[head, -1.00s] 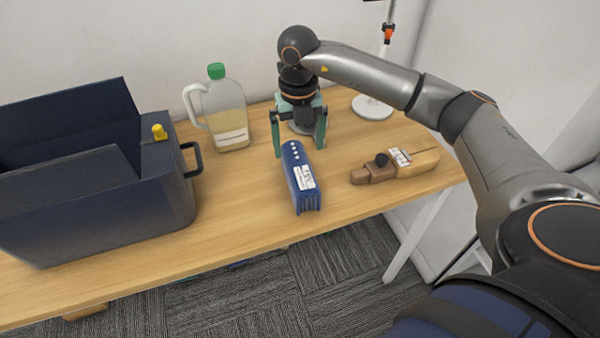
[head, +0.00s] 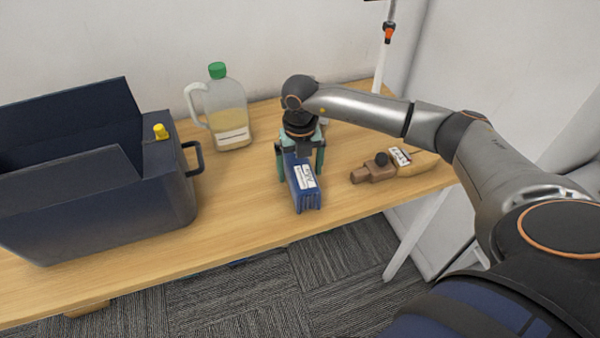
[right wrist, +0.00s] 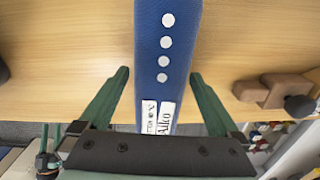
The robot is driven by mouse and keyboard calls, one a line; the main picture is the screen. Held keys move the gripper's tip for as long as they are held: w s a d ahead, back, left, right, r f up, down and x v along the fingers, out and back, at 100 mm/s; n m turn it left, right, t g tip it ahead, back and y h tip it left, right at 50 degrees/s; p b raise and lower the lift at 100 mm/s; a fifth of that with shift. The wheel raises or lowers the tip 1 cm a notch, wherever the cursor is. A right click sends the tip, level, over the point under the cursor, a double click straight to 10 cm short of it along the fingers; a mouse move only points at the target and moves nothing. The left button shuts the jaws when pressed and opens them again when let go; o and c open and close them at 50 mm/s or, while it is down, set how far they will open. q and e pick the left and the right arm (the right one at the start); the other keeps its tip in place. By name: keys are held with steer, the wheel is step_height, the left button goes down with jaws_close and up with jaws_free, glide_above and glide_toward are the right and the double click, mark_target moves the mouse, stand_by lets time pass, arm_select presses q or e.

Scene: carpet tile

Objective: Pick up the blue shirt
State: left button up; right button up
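No blue shirt that I can make out is in view. A long blue box-like object (head: 307,199) with white dots and a white label lies on the table; it also shows in the right wrist view (right wrist: 182,25). My right gripper (head: 300,170) is low over its far part, pointing down. In the right wrist view its green fingers (right wrist: 159,74) are open, one on each side of the blue object, with a gap on both sides. The gripper hides the object's far end in the head view. My left gripper is not in view.
A dark open bin (head: 95,210) stands at the left of the wooden table (head: 235,225). A jug with a green cap (head: 228,115) stands behind. A brown wooden object with a black knob (head: 372,172) lies close on the right. The table's front edge is near.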

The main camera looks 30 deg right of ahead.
steer(key=c, duration=1.3)
steer(key=shift+c, duration=0.4)
steer(key=shift+r, duration=0.2)
